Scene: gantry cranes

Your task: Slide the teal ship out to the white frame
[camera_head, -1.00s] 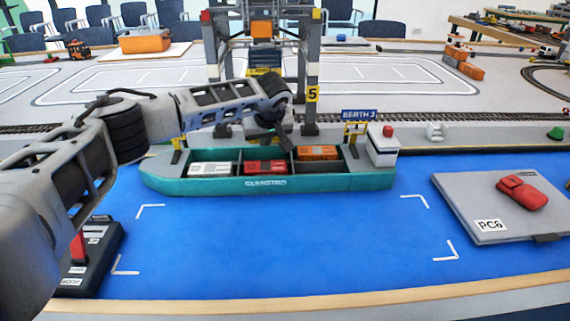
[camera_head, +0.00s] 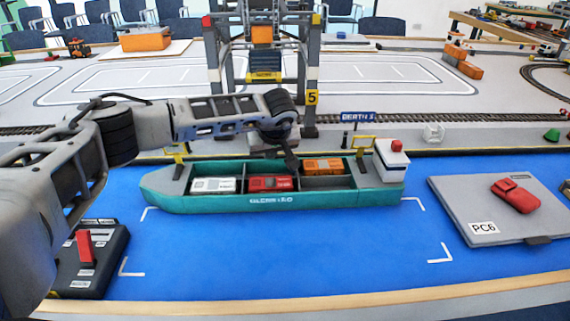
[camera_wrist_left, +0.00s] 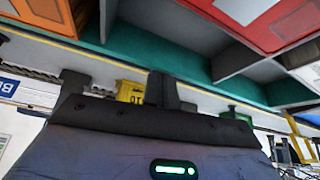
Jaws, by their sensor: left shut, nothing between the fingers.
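The teal ship (camera_head: 300,203) floats on the blue surface along the quay. It has a white block at its right end and carries a white, a red and an orange load. Its near side lies at the far edge of the white frame (camera_head: 440,255), which is several white corner marks. My left gripper (camera_head: 291,161) is shut and empty, low at the far side of the ship, around its middle. In the left wrist view, the shut fingers (camera_wrist_left: 161,88) are beside the teal far wall (camera_wrist_left: 150,52); contact is unclear. My right gripper is out of view.
A gantry crane (camera_head: 312,75) stands behind the ship, near the BERTH sign (camera_head: 357,116). A control box with a red lever (camera_head: 85,250) is at left. A grey PC6 board (camera_head: 470,205) with a red pouch is at right. The blue area inside the frame is clear.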

